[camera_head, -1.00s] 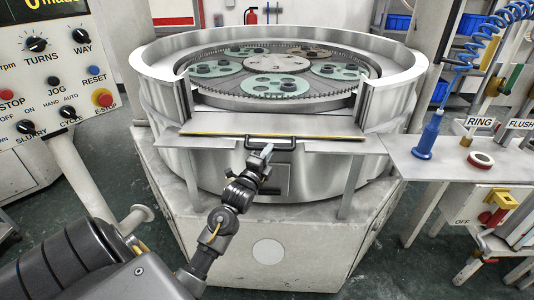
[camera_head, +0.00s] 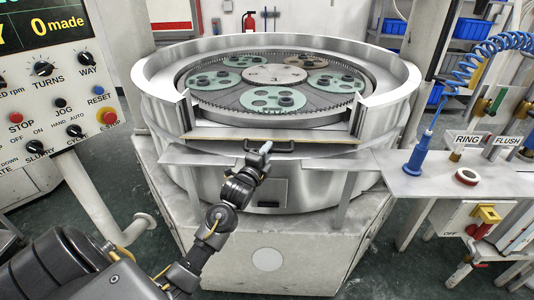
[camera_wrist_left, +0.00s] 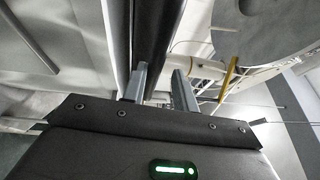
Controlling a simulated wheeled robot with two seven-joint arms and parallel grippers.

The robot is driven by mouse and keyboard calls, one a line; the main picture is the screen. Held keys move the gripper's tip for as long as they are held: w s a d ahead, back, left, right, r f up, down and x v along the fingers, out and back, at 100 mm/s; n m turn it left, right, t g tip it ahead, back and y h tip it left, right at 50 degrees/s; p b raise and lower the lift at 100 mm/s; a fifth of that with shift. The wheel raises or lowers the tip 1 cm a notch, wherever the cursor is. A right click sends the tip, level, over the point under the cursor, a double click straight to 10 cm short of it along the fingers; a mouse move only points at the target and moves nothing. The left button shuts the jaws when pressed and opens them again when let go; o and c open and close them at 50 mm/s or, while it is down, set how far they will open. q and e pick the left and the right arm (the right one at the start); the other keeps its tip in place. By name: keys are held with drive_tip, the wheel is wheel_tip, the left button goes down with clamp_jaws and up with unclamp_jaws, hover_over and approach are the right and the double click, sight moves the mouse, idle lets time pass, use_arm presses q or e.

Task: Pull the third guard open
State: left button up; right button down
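The machine's front guard is a grey metal panel (camera_head: 230,134) with a yellow strip along its front edge. It sits low in the front gap of the round steel wall. A black bar handle (camera_head: 282,147) is fixed at its front middle. No number shows on it, so I cannot tell which guard it is. My left gripper (camera_head: 266,147) is at the handle, one pale finger overlapping it. In the left wrist view the two fingers (camera_wrist_left: 160,80) stand apart, with a dark bar beyond them; I cannot tell whether they touch the handle. My right gripper is not in view.
A control panel (camera_head: 55,95) stands at the left. Toothed ring and green discs (camera_head: 272,98) lie inside the steel wall (camera_head: 160,95).

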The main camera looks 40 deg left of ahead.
use_arm(q)
drive_tip(key=shift+o, duration=0.6)
drive_tip(key=shift+f, duration=0.1)
drive_tip(key=s+d+b, duration=0.2)
drive_tip(key=s+b, duration=0.1)
drive_tip(key=s, duration=0.7)
drive_tip(key=shift+s+f+b, duration=0.3)
drive_tip(key=shift+f, duration=0.15)
